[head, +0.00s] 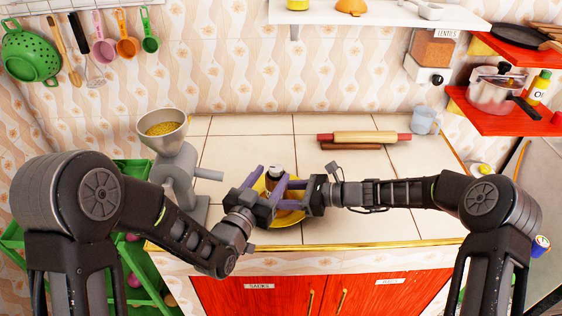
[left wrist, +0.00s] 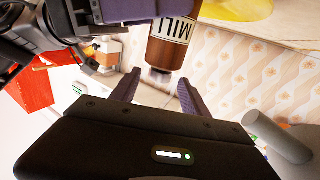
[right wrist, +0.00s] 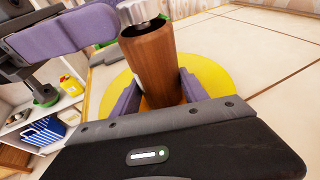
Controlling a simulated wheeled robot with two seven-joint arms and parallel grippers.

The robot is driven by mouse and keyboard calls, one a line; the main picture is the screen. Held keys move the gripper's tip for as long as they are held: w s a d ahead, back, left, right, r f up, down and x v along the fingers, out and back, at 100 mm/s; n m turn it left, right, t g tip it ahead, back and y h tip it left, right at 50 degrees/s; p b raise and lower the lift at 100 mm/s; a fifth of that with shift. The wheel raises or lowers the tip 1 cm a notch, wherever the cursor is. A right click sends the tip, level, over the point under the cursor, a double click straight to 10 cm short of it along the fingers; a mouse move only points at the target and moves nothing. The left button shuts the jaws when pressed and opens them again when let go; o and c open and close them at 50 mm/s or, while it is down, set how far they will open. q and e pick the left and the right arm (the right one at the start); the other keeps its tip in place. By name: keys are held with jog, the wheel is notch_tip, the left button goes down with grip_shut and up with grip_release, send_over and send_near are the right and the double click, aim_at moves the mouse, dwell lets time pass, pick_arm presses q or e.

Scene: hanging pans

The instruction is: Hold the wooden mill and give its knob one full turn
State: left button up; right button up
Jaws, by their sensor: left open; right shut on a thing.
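The wooden mill (head: 273,183) stands upright over a yellow plate (head: 292,216) at the counter's front. My right gripper (head: 285,195) is shut on its brown body (right wrist: 152,65), with a finger on each side in the right wrist view. The mill's silver knob (right wrist: 138,12) is on top. My left gripper (head: 266,180) is open at the knob's height. In the left wrist view the knob (left wrist: 158,75) shows between its parted fingers, with the labelled body beyond; I cannot tell whether they touch it.
A grey grinder (head: 178,170) with a grain-filled hopper stands left of the mill. A rolling pin (head: 364,137) lies behind, to the right, near a clear measuring cup (head: 425,120). Red shelves (head: 500,122) with a pot are at the right. The tiles behind the mill are clear.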

aim_at(279, 165)
pick_arm(q)
jog(key=x, duration=0.6)
jog(key=shift+w+d, duration=0.15)
jog(key=shift+w, duration=0.2)
grip_shut()
